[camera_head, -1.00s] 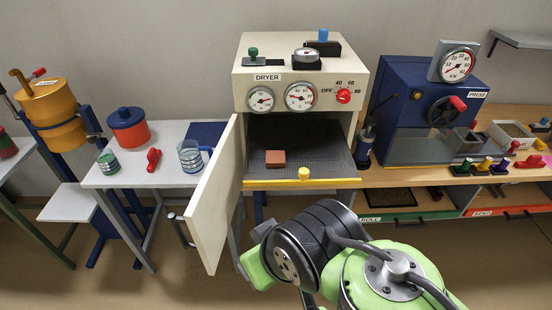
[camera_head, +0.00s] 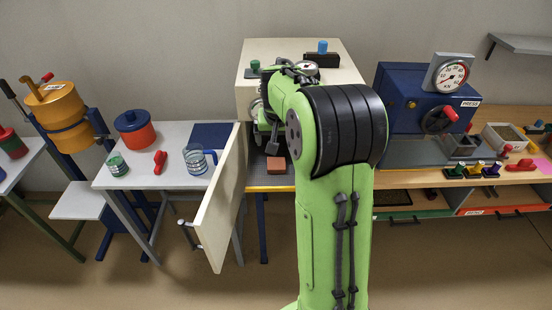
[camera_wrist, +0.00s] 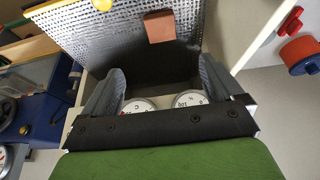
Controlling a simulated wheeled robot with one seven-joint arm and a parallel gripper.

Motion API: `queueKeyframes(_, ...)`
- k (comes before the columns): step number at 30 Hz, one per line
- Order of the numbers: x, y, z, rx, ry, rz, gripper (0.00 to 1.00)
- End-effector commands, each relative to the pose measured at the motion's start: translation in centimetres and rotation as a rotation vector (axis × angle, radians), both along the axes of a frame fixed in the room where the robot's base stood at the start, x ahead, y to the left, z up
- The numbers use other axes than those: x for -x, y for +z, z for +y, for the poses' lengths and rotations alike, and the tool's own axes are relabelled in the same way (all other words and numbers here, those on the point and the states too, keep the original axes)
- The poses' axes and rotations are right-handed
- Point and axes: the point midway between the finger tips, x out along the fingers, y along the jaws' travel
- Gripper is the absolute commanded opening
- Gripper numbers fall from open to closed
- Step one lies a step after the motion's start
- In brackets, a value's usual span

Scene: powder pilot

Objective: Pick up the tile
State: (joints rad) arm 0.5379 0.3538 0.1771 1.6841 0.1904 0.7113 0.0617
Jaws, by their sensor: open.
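The tile (camera_head: 277,165) is a small reddish-brown block. It lies on the dark perforated tray (camera_head: 262,181) of the dryer (camera_head: 262,75). In the wrist view the tile (camera_wrist: 159,27) lies on the tray beyond the fingertips, near the top of the picture. My gripper (camera_wrist: 161,72) is open, with its two grey fingers spread apart and nothing between them. In the head view my gripper (camera_head: 272,138) is at the dryer opening, just above and behind the tile, apart from it as far as I can tell. My arm hides most of the dryer's front.
The dryer door (camera_head: 222,200) stands open on the left. A white table (camera_head: 150,182) left of it holds a jug (camera_head: 198,160) and a red-and-blue pot (camera_head: 134,130). The blue press (camera_head: 415,95) stands on the wooden bench at right. Dryer walls bound the opening.

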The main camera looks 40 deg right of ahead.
Motion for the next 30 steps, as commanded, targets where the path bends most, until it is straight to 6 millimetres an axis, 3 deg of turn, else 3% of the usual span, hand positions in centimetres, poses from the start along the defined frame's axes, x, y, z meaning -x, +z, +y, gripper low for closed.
queueKeyframes(12,-2.9,-8.6,-2.0,-0.004,-0.003,0.003,0.94)
queueKeyframes(17,-3.5,-10.3,-2.4,-0.003,-0.002,0.003,0.94)
queueKeyframes(24,-4.8,-14.3,-3.1,-0.004,-0.001,0.003,0.94)
queueKeyframes(30,-5.1,-14.9,-3.3,-0.001,-0.001,0.001,0.94)
